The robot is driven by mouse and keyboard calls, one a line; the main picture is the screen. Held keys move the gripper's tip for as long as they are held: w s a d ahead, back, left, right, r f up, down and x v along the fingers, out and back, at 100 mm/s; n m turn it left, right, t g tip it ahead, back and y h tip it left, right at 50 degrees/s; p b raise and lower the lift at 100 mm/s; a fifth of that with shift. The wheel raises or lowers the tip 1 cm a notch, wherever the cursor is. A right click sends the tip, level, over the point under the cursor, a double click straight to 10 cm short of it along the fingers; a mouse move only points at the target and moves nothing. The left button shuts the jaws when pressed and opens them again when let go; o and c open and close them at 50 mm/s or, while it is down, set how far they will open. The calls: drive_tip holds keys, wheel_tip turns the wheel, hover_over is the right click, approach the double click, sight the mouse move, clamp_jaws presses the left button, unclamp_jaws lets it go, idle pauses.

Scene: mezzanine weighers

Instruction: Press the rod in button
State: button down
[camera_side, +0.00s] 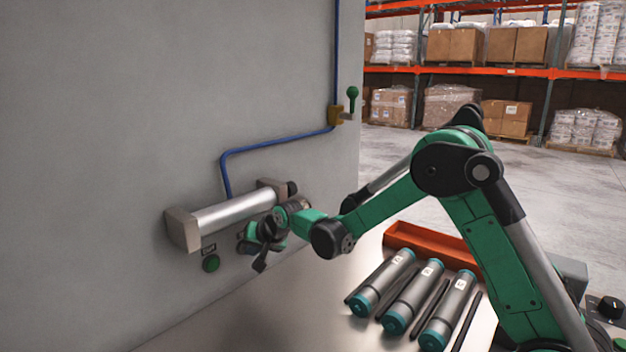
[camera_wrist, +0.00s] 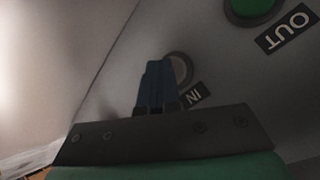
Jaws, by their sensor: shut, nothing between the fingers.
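A silver cylinder (camera_side: 235,213) with square end blocks is mounted on the grey wall. Below it is a green round button (camera_side: 211,263) under a dark label; in the wrist view this green button (camera_wrist: 250,8) stands beside the OUT label (camera_wrist: 287,31). The button with the IN label (camera_wrist: 194,96) shows as a pale ring (camera_wrist: 184,70), mostly hidden behind my fingers. My gripper (camera_side: 259,262) is shut and empty, close to the wall below the cylinder. In the wrist view its blue fingers (camera_wrist: 156,68) overlap the IN button; whether they touch it, I cannot tell.
A blue pipe (camera_side: 275,142) runs along the wall to a yellow valve with a green lever (camera_side: 352,96). On the metal table, an orange tray (camera_side: 425,240) lies behind several labelled cylinders (camera_side: 411,297). The table's left part is clear. Shelves stand far behind.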

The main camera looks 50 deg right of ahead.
drive_tip(key=shift+s, duration=0.85)
drive_tip(key=shift+s, duration=0.1)
drive_tip(key=shift+s, duration=2.4)
drive_tip(key=s+a+r+n+g, duration=0.1)
drive_tip(key=s+a+r+n, duration=0.1)
drive_tip(key=s, duration=0.6)
drive_tip(key=s+a+r+n+y, duration=0.1)
drive_tip(key=s+a+r+n, duration=0.2)
drive_tip(key=s+n, duration=0.3)
drive_tip(key=shift+s+r+n+g, duration=0.35)
drive_tip(key=shift+s+r, duration=0.4)
drive_tip(key=shift+s, duration=0.4)
